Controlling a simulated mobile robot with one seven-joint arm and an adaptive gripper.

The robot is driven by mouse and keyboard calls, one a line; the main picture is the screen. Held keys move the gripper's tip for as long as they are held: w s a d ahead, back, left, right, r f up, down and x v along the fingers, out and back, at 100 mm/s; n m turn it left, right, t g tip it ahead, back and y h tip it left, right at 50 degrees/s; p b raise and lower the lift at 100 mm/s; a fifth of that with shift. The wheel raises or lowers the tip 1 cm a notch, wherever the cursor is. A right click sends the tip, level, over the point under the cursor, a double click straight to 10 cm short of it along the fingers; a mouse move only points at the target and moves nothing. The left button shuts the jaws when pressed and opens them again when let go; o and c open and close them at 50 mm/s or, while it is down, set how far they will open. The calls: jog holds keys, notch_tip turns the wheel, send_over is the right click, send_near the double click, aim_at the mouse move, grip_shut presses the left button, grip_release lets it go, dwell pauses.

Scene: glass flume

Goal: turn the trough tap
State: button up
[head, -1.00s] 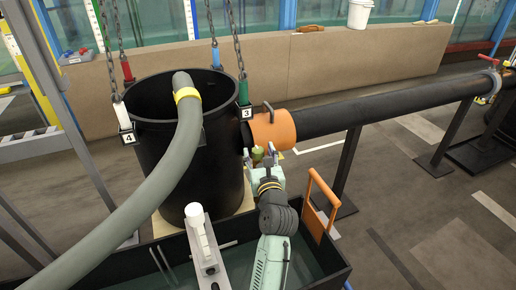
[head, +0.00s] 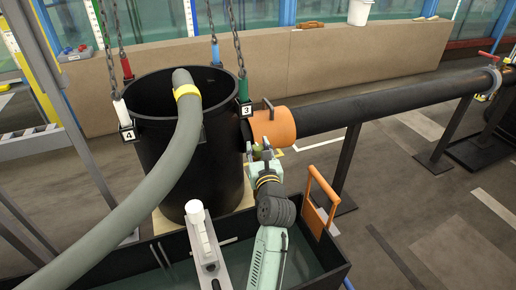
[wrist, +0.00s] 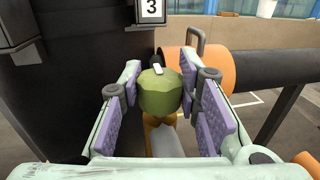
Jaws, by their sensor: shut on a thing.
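The trough tap has a green faceted knob (wrist: 160,94) with a short white mark on top, above an orange-brown body (wrist: 158,136). It stands beside the black tub, in front of the orange pipe collar. My gripper (head: 260,147) reaches it from the front, with one finger on each side. In the wrist view the purple-padded fingers are shut on the knob, which shows between them. In the head view the fingers hide most of the knob.
The black tub (head: 185,150) stands close on the left, with a grey hose (head: 150,195) over its rim. The orange collar (head: 272,127) and black pipe (head: 380,108) lie just beyond. An orange-handled panel (head: 318,205) rises from the trough (head: 335,272) at the right.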

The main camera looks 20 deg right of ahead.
jog(key=shift+c, duration=1.3)
jog(key=shift+y, duration=0.3)
